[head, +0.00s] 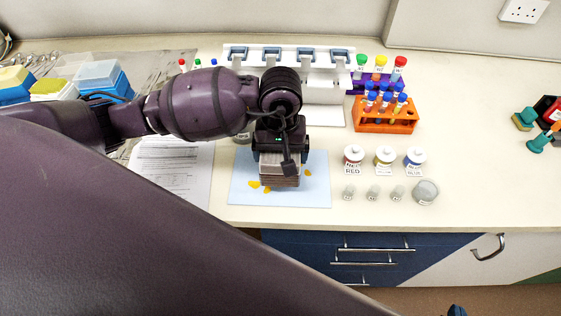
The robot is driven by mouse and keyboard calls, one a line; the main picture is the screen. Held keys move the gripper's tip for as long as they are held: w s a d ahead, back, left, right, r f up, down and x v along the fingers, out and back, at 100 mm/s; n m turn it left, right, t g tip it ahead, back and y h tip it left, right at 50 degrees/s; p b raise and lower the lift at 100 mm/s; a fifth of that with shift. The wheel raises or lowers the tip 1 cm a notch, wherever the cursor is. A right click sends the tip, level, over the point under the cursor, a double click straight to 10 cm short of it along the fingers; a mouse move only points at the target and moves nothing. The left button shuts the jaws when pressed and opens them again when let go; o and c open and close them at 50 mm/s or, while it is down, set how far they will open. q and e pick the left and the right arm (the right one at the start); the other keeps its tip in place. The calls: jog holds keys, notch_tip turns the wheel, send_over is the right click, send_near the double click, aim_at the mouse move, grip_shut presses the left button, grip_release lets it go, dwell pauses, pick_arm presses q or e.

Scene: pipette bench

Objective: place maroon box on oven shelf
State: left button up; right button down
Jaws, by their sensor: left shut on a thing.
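My left gripper (280,158) points down over the pale blue mat (316,190) in the middle of the bench. It is shut on a small box (280,178), which I take to be the maroon box; its visible side looks brownish with pale stripes. The gripper hides the top of the box. I cannot tell whether the box touches the mat or is held just above it. No oven or oven shelf is in view. My right gripper is not in view.
Small orange pieces (254,184) lie on the mat. Right of it stand labelled jars (384,158) and small clear vials (373,192). Behind are an orange tube rack (385,122) and a white pipette stand (325,90). Printed sheets (170,170) lie left. The bench's front right is clear.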

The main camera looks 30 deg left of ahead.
pick_arm(q)
jog(key=shift+f, duration=2.1)
jog(key=shift+f, duration=0.1)
